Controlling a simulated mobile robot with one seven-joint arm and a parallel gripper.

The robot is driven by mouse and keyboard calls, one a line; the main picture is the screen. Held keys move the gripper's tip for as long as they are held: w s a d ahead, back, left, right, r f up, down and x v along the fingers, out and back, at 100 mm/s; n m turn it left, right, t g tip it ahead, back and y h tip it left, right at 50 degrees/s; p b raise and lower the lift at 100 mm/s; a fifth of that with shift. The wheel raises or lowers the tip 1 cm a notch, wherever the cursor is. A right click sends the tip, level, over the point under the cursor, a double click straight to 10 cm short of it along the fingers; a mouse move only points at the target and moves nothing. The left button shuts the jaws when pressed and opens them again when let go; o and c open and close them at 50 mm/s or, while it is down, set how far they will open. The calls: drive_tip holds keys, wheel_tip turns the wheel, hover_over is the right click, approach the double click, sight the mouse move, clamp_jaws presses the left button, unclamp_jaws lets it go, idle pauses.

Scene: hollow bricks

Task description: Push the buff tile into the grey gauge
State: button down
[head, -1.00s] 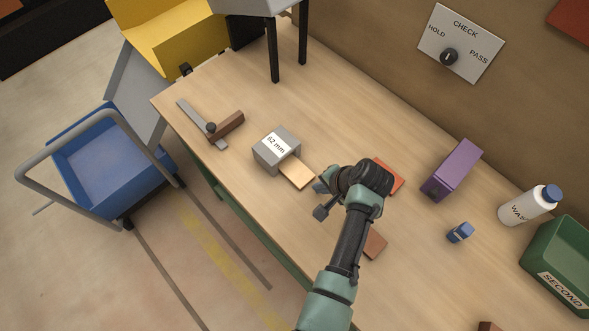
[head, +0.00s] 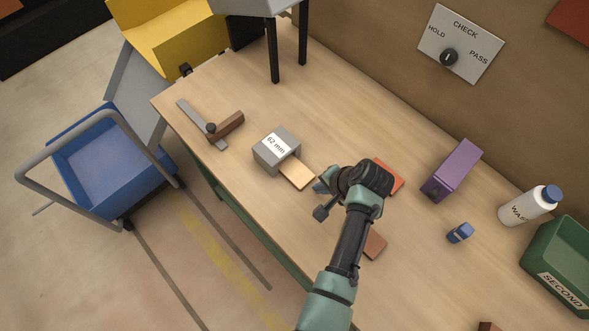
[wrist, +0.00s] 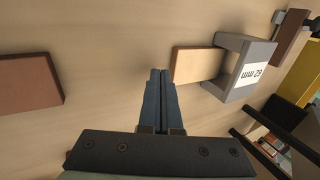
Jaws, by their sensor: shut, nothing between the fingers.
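The buff tile (head: 296,174) lies flat on the bench with one end at the mouth of the grey gauge (head: 270,160), which is labelled 62 mm. The tile's other end sticks out toward my gripper. In the wrist view the tile (wrist: 197,64) meets the open side of the gauge (wrist: 246,88); how deep it reaches inside is hidden. My gripper (head: 320,186) is low over the bench, just beyond the tile's outer end. In the wrist view my gripper (wrist: 161,74) has its fingers together and empty, beside the tile's near end; I cannot tell whether they touch.
A red tile (head: 391,176) and a brown tile (head: 375,244) lie near my arm. A brown-stocked square (head: 225,127) lies beyond the gauge. A purple block (head: 452,171), a blue item (head: 460,233), a white bottle (head: 527,206) and a green bin (head: 562,262) stand to the right.

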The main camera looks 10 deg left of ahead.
sight(295, 171)
drive_tip(key=shift+f, duration=0.2)
idle(0.6)
drive_tip(key=shift+f+b, duration=0.6)
drive_tip(key=shift+f, duration=0.05)
drive_tip(key=shift+r+p, duration=0.25)
drive_tip(key=shift+p, duration=0.1)
drive_tip(key=shift+w+a+b, duration=0.5)
drive_tip(key=shift+w+a, duration=0.3)
drive_tip(key=shift+a, duration=0.3)
drive_tip(key=shift+w+a+b, duration=0.45)
drive_tip(key=shift+w+a, duration=0.35)
drive_tip(key=shift+a, duration=0.3)
drive_tip(key=shift+w+a+b, duration=0.5)
drive_tip(key=shift+w+a, duration=0.3)
drive_tip(key=shift+a, duration=0.3)
drive_tip(key=shift+s+d, duration=0.1)
